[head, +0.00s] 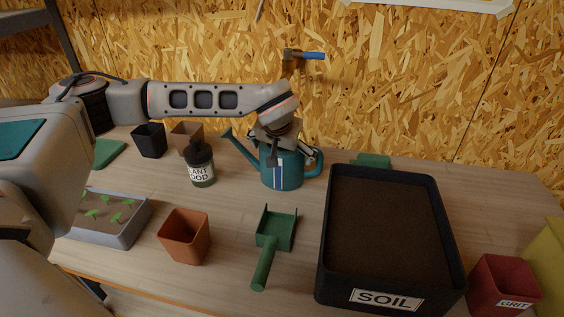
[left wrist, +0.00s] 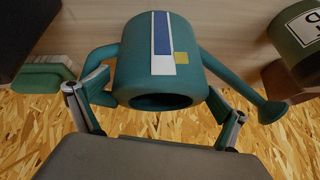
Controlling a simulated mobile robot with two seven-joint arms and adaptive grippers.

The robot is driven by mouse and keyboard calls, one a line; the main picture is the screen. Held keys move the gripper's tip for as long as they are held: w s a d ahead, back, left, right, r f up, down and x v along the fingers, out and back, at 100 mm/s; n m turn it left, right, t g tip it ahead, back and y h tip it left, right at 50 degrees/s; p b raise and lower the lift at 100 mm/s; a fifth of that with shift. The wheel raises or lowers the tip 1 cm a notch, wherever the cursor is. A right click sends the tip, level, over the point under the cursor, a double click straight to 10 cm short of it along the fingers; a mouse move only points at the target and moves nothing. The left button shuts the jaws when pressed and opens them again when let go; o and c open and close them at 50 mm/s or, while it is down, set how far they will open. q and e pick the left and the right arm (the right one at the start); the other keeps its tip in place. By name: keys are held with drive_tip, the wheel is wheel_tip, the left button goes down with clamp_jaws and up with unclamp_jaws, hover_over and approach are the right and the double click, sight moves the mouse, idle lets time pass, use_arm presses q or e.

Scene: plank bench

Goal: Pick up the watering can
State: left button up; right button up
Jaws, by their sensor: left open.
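The teal watering can (head: 282,172) stands upright on the plank bench, with a white and blue stripe on its front. Its spout points left and its handle is on the right in the head view. My right gripper is not in view.
A plant food bottle (head: 200,165) stands left of the can. The black soil tray (head: 327,235) is close on the right. A green scoop (head: 265,262) and a terracotta pot (head: 185,238) lie in front.

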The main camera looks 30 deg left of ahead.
use_arm(q)
drive_tip(key=c, duration=1.3)
drive_tip(key=shift+o, duration=0.2)
drive_tip(key=shift+r, duration=0.1)
